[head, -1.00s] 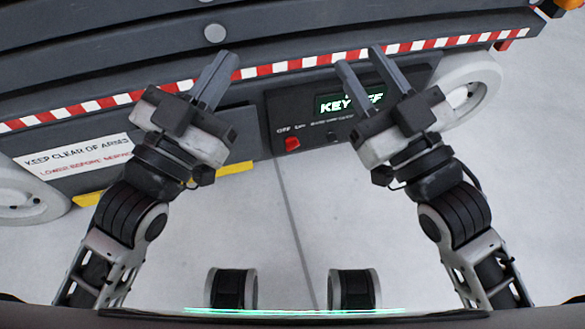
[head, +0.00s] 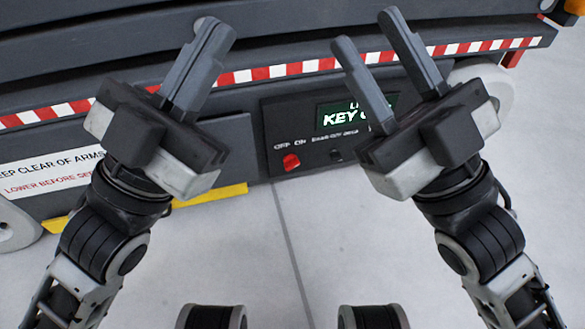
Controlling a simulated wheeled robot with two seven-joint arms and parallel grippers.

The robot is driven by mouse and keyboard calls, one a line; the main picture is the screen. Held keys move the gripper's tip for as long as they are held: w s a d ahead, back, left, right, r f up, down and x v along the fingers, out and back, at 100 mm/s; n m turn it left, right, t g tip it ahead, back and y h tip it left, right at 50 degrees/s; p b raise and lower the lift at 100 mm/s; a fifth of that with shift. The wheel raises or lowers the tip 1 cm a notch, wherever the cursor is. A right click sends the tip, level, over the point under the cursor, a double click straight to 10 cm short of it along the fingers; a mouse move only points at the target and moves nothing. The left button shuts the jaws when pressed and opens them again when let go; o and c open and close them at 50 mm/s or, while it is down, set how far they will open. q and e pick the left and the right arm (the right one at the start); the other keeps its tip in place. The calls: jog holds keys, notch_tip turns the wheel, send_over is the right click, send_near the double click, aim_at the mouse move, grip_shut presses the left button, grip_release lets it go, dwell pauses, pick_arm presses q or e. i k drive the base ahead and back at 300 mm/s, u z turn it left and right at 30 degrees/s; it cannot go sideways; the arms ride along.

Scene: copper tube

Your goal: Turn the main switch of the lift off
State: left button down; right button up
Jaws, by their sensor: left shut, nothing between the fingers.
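The lift (head: 225,127) fills the upper part of the head view, with a dark control panel (head: 310,160) low on its side. A red knob (head: 291,162), marked with small white "OFF" and "ON" lettering above it, sits at the panel's lower left. A small dark key socket (head: 336,155) is to its right. A green display (head: 338,120) reads "KEY" and is partly hidden by my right gripper. My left gripper (head: 212,38) is shut and empty, up and left of the knob. My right gripper (head: 366,28) is open and empty, up and right of it. Neither appears to touch the panel.
A red-and-white striped band (head: 272,72) runs along the lift's edge above the panel. A white warning sign (head: 50,175) and a yellow strip (head: 210,196) are at left. A pale wheel (head: 490,92) is at right. Grey floor (head: 330,235) lies clear in front.

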aim_at(291, 162)
jog(key=z, duration=1.15)
jog(key=k, duration=0.85)
jog(key=u, duration=1.5)
jog(key=i, duration=1)
